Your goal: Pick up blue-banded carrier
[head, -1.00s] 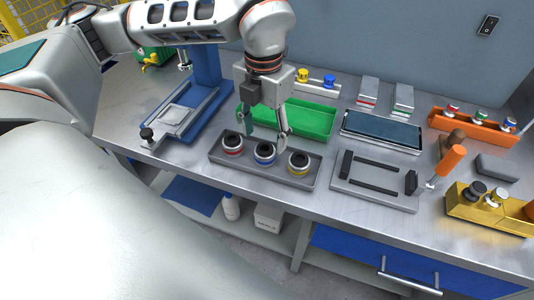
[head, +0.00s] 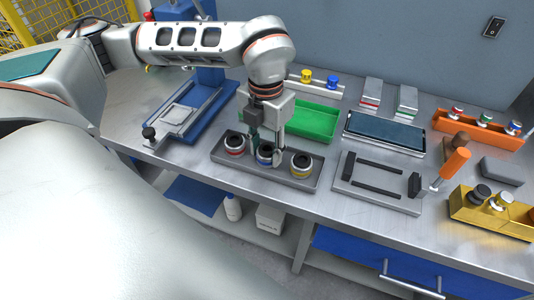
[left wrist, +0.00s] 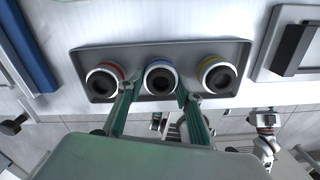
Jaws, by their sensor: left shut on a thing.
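The blue-banded carrier (head: 264,153) is the middle one of three round white carriers with dark tops in a grey tray (head: 222,160). It also shows in the left wrist view (left wrist: 160,78). My left gripper (head: 265,157) points down over the tray and is shut on the blue-banded carrier, one finger on each side. The carrier is in the tray's middle place, partly hidden by the fingers in the head view. The red-banded carrier (head: 234,145) is to its left and the yellow-banded carrier (head: 301,163) to its right. My right gripper is not in view.
A green bin (head: 315,122) stands behind the tray. A blue press fixture (head: 185,122) is at the left. A grey fixture plate (head: 378,184) with dark bars lies to the right, near an orange-handled tool (head: 455,162).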

